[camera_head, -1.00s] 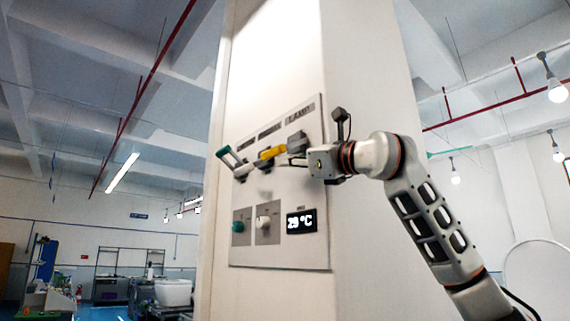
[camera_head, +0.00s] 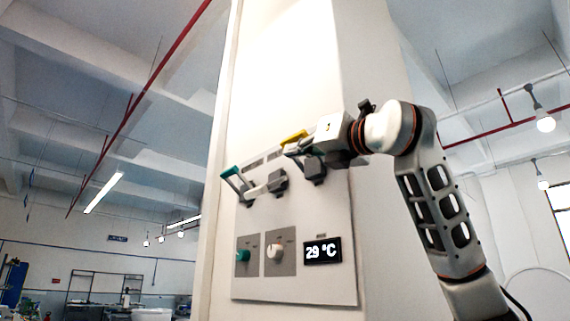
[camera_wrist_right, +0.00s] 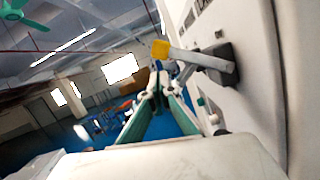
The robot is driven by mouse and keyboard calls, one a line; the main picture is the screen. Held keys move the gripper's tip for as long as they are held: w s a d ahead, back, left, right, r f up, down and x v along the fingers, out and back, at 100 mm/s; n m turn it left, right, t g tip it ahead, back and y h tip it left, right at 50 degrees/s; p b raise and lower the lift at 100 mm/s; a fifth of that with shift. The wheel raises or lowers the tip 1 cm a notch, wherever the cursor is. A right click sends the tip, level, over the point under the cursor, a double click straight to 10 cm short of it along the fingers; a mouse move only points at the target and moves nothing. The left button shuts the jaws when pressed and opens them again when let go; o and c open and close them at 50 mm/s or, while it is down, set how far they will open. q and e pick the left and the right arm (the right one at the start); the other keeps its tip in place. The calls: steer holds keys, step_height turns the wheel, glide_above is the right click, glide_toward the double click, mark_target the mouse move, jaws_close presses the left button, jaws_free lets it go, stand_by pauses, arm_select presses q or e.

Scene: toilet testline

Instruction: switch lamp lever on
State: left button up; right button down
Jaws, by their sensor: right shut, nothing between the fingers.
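The yellow-ended lever (camera_head: 293,137) is on the right of the panel's lever row, its dark base (camera_head: 314,172) partly behind my right gripper. The handle stands raised, above its base. In the right wrist view the yellow handle (camera_wrist_right: 160,49) and its grey arm reach out from the base, beside my fingers. My right gripper (camera_head: 291,152) is shut and empty, just under the yellow handle; its fingers (camera_wrist_right: 158,86) show together in the wrist view. I cannot tell whether it touches the lever. The lamp label is hidden behind the gripper. My left gripper is not in view.
Left of it are a lever with a white bar (camera_head: 262,188) and a teal-handled lever (camera_head: 230,171). Below are a teal knob (camera_head: 242,256), a white knob (camera_head: 274,252) and a display (camera_head: 322,251) reading 29 °C. Free room lies left of the pillar.

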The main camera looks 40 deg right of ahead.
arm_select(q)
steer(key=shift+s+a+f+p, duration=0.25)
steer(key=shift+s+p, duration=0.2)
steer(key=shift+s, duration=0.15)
arm_select(e)
steer(key=shift+s+d+r+m+h, duration=0.2)
steer(key=shift+r+m, duration=0.15)
steer(key=shift+r, duration=0.2)
steer(key=shift+s+d+r+m+h, duration=0.1)
steer(key=shift+s+r+m+h, duration=0.1)
steer(key=shift+r+m, duration=0.25)
steer(key=shift+r, duration=0.1)
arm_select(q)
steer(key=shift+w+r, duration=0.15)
arm_select(e)
steer(key=shift+r, duration=0.1)
steer(key=shift+d, duration=0.1)
